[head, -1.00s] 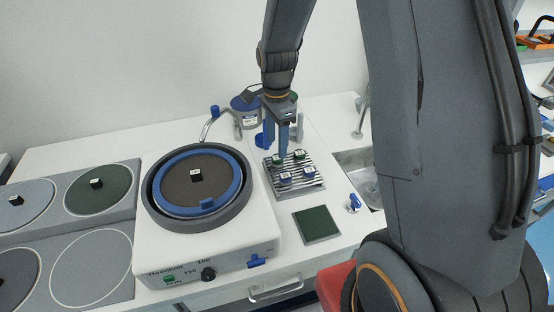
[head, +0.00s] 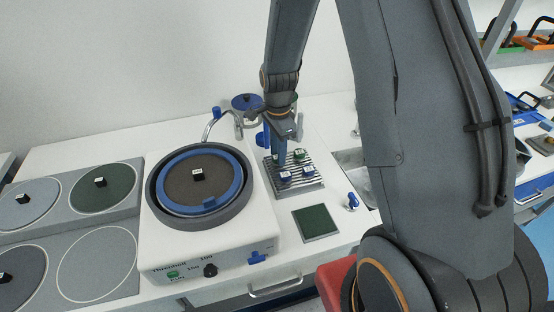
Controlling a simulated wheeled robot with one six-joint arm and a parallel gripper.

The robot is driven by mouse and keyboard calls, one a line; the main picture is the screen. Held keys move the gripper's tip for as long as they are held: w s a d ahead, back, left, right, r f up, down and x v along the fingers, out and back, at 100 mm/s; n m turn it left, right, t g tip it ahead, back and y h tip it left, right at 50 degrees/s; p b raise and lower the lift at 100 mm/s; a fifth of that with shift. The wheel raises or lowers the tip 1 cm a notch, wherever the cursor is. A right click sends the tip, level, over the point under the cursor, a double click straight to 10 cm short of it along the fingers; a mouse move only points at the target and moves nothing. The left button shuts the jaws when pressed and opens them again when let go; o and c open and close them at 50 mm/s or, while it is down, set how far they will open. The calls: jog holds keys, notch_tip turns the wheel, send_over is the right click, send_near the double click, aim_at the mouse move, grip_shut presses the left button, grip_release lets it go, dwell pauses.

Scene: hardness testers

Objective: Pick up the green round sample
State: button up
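A striped metal rack (head: 312,187) holds several small samples with white labelled tops. A green sample (head: 299,155) sits at its back right. Another green sample (head: 275,157) at the back left is mostly hidden by my gripper; I cannot tell either one's exact shape. Two blue samples sit in front, one at left (head: 284,176) and one at right (head: 309,173). My gripper (head: 280,150) points down over the back left of the rack, its blue finger at the back left green sample. I cannot tell whether it touches it, or how wide the fingers are.
A round polishing machine (head: 255,215) with a raised rim stands left of the rack. A dark green square pad (head: 316,221) lies in front. A blue-lidded jar (head: 243,102) and a curved tap (head: 212,124) stand behind. A sink (head: 353,165) is at right.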

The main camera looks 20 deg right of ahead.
jog(key=shift+r, duration=0.1)
grip_shut()
notch_tip(320, 180, up, 10)
jog(key=b, duration=0.2)
jog(key=o, duration=0.6)
grip_release()
grip_shut()
